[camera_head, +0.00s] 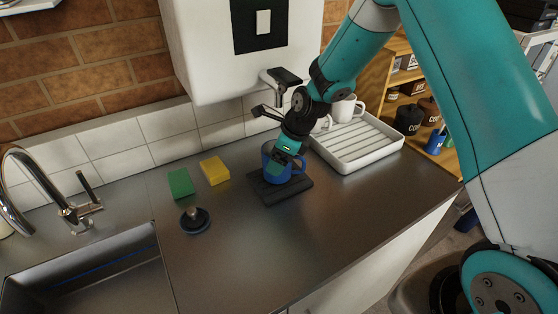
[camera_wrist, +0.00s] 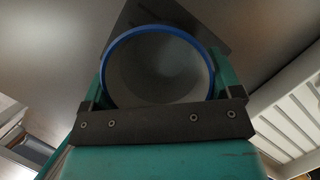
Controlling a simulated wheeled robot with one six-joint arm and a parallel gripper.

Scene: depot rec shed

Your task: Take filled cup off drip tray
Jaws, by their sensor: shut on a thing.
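A blue cup (camera_head: 272,172) is at the black drip tray (camera_head: 264,192) on the steel counter, under the spout of the white wall unit. My gripper (camera_head: 290,156) reaches down to the cup from above and is shut on it. In the wrist view, the cup (camera_wrist: 160,62) shows its round blue rim and pale grey inside, with a green finger on each side. I cannot make out a liquid surface in it. The cup looks upright. I cannot tell whether its base touches the drip tray (camera_wrist: 215,22).
A white slatted rack (camera_head: 358,146) with pale mugs (camera_head: 345,108) stands to the right. The spout (camera_head: 282,78) is just above my wrist. A green sponge (camera_head: 181,183), a yellow sponge (camera_head: 214,170) and a dark round stopper (camera_head: 195,220) lie left. The front counter is clear.

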